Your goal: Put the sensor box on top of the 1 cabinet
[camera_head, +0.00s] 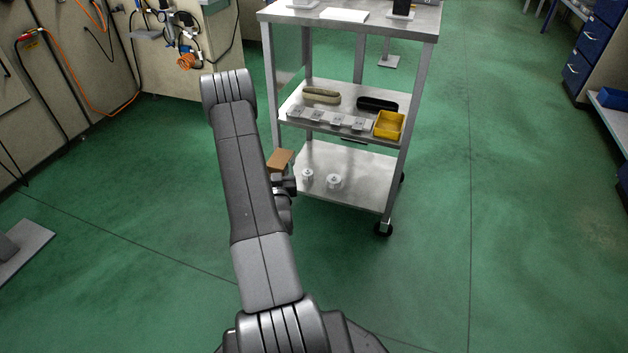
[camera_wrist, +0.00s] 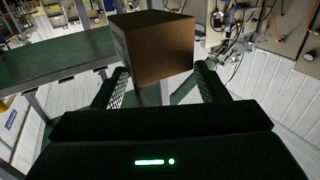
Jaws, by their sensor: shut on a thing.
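A brown cardboard box (camera_wrist: 155,48), which I take to be the sensor box, is between the two fingers of my gripper (camera_wrist: 161,78) in the wrist view. The gripper is shut on it and holds it up, slightly tilted in that picture. In the head view the box (camera_head: 279,160) shows partly behind my arm, in front of the left side of a metal cart. My gripper (camera_head: 285,184) is mostly hidden there by the arm. Beige cabinets (camera_head: 190,60) stand at the back left; no number can be read on them.
The metal cart (camera_head: 425,24) has three shelves with a yellow bin (camera_head: 389,125), small parts and two round metal pieces on them. Blue drawers (camera_head: 590,50) stand at the far right. Cables (camera_head: 75,85) hang at the left. The green floor right of the cart is clear.

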